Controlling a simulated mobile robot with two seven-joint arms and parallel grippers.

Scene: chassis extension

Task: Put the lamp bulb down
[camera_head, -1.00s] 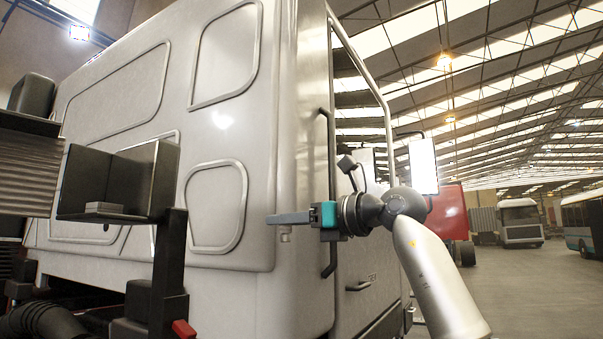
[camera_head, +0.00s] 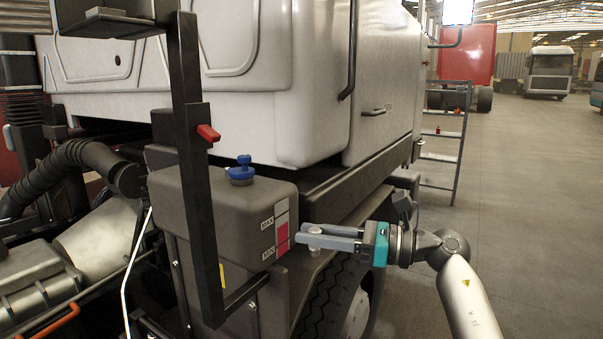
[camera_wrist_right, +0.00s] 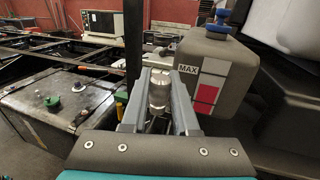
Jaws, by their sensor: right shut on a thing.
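The lamp bulb (camera_head: 315,247) is a small part with a silver metal base. It sits between the two grey fingers of my right gripper (camera_head: 303,236), which is shut on it. In the right wrist view the bulb (camera_wrist_right: 158,92) stands upright between the fingers (camera_wrist_right: 160,78), its metal end toward the camera; its lower part is hidden. In the head view the gripper is in front of the truck's tank, above the wheel. My left gripper is not in view.
The dark tank (camera_head: 240,212) with a blue cap (camera_head: 241,170) and MAX/MIN label is just left of my right gripper. A black post with a red lever (camera_head: 208,133) stands further left. A shelved ladder rack (camera_head: 462,150) stands behind. The floor (camera_head: 540,210) at right is clear.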

